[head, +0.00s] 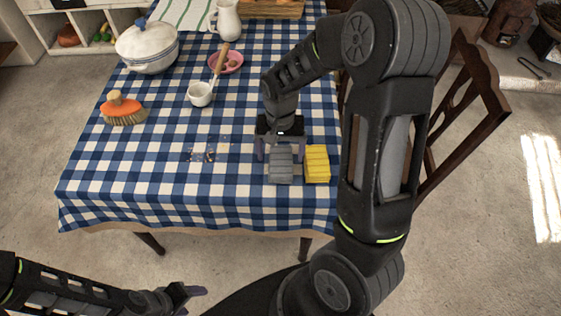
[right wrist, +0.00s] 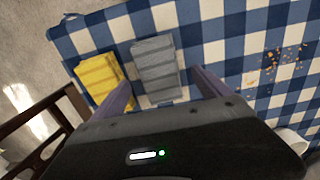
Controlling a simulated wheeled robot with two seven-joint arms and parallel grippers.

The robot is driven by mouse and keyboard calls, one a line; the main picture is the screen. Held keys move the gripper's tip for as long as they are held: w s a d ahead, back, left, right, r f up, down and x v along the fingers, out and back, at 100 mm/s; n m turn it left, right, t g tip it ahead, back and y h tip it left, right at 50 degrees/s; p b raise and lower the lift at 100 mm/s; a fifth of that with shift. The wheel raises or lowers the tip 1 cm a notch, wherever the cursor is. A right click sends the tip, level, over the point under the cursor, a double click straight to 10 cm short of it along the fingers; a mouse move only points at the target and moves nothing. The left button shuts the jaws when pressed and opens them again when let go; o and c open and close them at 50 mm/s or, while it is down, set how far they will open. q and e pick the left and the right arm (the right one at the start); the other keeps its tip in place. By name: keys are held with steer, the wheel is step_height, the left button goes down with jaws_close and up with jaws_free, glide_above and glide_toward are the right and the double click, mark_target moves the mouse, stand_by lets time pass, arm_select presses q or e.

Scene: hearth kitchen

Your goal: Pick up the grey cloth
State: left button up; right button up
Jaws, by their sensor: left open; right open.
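The folded grey cloth (head: 281,167) lies on the blue-checked tablecloth near the table's front edge, just left of a folded yellow cloth (head: 317,164). My right gripper (head: 280,152) is above the grey cloth, open and pointing down, and covers its far end in the head view. In the right wrist view the grey cloth (right wrist: 156,64) shows between and beyond the two spread fingers (right wrist: 163,88); nothing is gripped. The yellow cloth (right wrist: 104,80) lies beside it, near one finger. My left gripper (head: 188,292) is open and empty, off the table at the lower left.
Crumbs (head: 208,155) lie left of the cloths. An orange brush (head: 121,111), a white pot (head: 148,50), a white ladle-like pan (head: 201,95), a pink dish (head: 229,62) and a white jug (head: 227,20) stand further back. A wooden chair (head: 486,84) is at the right.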

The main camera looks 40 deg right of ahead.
mark_target(280, 161)
steer(key=shift+f, duration=1.4)
steer(key=c, duration=1.6)
steer(key=shift+r, duration=0.15)
step_height(280, 161, up, 10)
steer(key=shift+b, duration=0.3)
